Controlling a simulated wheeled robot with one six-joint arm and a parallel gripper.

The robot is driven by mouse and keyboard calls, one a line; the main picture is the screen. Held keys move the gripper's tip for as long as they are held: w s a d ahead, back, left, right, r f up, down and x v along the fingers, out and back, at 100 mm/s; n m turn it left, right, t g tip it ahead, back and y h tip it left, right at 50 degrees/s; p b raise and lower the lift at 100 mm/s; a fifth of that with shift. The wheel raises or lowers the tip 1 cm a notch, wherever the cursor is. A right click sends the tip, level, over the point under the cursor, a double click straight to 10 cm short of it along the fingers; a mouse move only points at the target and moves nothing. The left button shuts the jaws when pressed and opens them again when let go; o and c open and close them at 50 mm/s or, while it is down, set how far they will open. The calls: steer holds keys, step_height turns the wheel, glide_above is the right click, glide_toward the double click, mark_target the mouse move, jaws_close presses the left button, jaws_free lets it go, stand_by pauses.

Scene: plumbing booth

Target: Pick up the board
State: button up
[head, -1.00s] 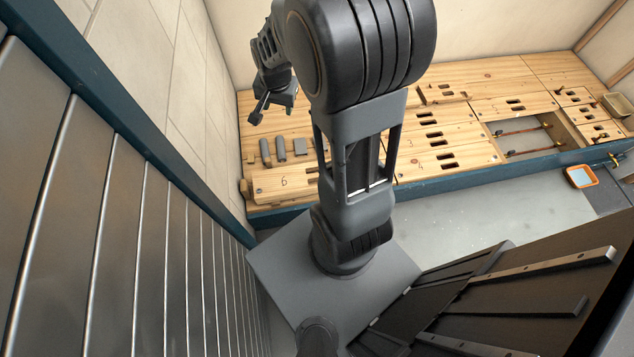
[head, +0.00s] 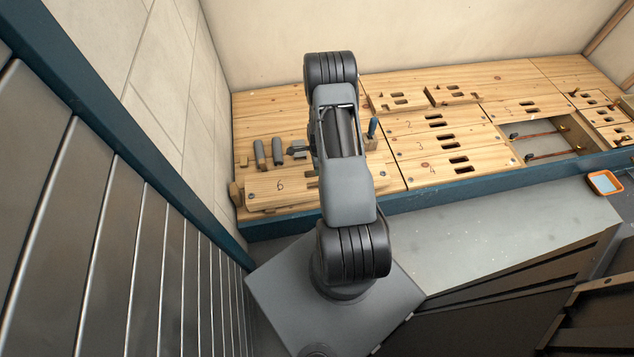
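Several slotted wooden boards lie on the bench. Another slotted board (head: 515,108) lies further right. The frames do not show which board is meant.
Two grey cylinders (head: 268,153) stand behind board 6. A blue-handled item (head: 373,128) stands right of my arm. An open recess (head: 545,143) holds copper pipes. An orange-rimmed tray (head: 605,183) is at the right. Wall and metal panelling close off the left.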

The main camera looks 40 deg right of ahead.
steer(key=shift+w+a+f+b, duration=0.15)
steer(key=shift+f+b, duration=0.65)
steer(key=shift+f, duration=1.45)
steer(key=shift+s+a+f+b, duration=0.1)
steer(key=shift+f+b, duration=0.65)
steer(key=shift+f, duration=1.5)
steer(key=shift+c, duration=0.2)
jaws_close()
steer(key=shift+w+r, duration=0.1)
